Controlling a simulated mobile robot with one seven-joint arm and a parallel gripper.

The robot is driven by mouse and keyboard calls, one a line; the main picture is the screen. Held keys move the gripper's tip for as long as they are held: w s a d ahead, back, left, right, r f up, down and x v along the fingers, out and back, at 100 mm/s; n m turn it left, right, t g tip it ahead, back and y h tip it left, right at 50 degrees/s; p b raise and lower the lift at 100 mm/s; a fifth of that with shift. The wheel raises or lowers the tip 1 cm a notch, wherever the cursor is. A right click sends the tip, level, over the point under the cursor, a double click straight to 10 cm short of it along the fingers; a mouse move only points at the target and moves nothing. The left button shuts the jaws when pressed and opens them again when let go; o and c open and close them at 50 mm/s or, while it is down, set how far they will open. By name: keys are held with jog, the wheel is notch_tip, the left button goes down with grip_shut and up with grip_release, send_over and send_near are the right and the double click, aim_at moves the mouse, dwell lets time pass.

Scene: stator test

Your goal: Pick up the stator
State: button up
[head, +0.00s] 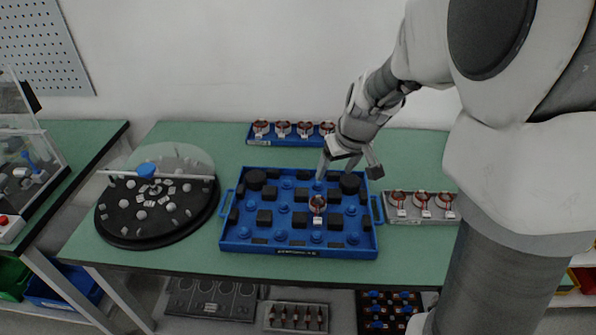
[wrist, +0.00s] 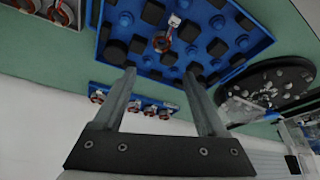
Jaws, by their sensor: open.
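A single stator (head: 318,205), a copper-red ring with a white block at its front, sits in the blue tray (head: 300,247) near its middle. In the wrist view the stator (wrist: 162,43) lies beyond and between the fingertips. My gripper (head: 348,171) is open and empty above the back right part of the tray, behind and right of that stator. Its two fingers (wrist: 162,70) are spread wide in the wrist view and touch no stator. More stators (head: 282,129) stand in a blue rack at the back, and others (head: 422,202) in a grey tray on the right.
The blue tray also holds black blocks and blue round pegs around the stator. A black round turntable (head: 140,235) with a clear cover stands at left on the green table (head: 180,262). The table's front strip is clear. Bins and trays sit below.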

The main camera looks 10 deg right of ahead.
jog(key=f, duration=0.1)
jog(key=b, duration=0.2)
send_near(319, 200)
notch_tip(319, 200, down, 2)
jog(key=shift+a+x, duration=0.2)
jog(key=shift+x, duration=1.2)
jog(key=shift+a+x, duration=0.15)
jog(key=shift+x, duration=1.2)
jog(key=shift+s, duration=0.15)
grip_shut()
